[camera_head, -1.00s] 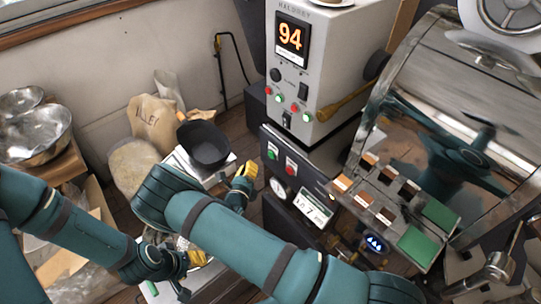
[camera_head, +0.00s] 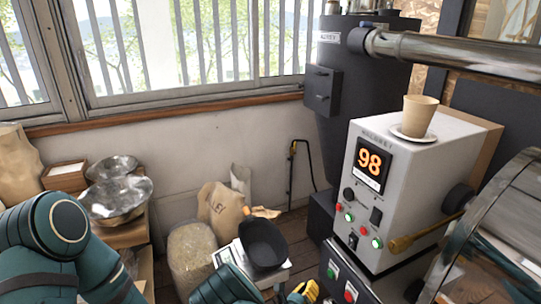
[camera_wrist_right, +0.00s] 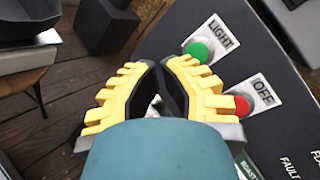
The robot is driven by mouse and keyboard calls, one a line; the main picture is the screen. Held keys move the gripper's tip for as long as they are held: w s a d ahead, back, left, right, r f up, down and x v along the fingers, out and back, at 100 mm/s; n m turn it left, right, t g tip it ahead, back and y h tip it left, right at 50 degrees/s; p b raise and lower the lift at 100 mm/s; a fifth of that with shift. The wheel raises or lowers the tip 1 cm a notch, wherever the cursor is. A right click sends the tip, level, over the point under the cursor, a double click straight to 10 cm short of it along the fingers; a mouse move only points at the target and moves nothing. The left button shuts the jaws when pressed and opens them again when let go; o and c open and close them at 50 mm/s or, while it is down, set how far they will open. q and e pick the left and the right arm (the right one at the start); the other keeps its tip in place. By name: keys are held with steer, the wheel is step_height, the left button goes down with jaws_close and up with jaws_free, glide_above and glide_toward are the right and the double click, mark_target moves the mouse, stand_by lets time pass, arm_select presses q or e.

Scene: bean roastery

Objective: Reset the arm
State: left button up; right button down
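My right gripper (camera_head: 304,292) shows only as yellow fingertips at the bottom edge of the head view, beside the front of the roaster's control panel. In the right wrist view its yellow fingers (camera_wrist_right: 160,72) come together at the tips, with nothing seen held between them. A green button (camera_wrist_right: 198,50) labelled LIGHT and a red button (camera_wrist_right: 238,104) labelled OFF are close to the fingers on the right. My left arm shows at the lower left of the head view, but its gripper is out of frame.
A grey control box (camera_head: 401,190) reading 98 carries a paper cup (camera_head: 416,116) on a saucer. A black pan (camera_head: 264,243) stands near paper sacks (camera_head: 220,205). Metal bowls (camera_head: 115,200) sit at left. The roaster drum (camera_head: 500,235) is at right.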

steer(key=s+d+f+m+g+y, duration=0.1)
steer(key=s+d+f+m+g, duration=0.15)
steer(key=s+m+g, duration=0.35)
steer(key=s+d+f+m+g, duration=0.2)
steer(key=s+f+m+g, duration=0.15)
steer(key=s, duration=0.45)
steer(key=s+d+f+m+g+y, duration=0.1)
steer(key=s+d+f+m+g, duration=0.15)
steer(key=s+m+g, duration=0.35)
steer(key=s+a+r+m+g+y, duration=0.1)
steer(key=s+a+m+y, duration=0.35)
steer(key=a+m, duration=0.2)
steer(key=s+a+r+m+y, duration=0.1)
steer(key=s+a+m+y, duration=0.35)
steer(key=a+m, duration=0.2)
steer(key=w+r+m+t+y, duration=0.2)
steer(key=w+r+m+t, duration=0.3)
steer(key=m, duration=0.6)
steer(key=shift+w+r+y, duration=0.4)
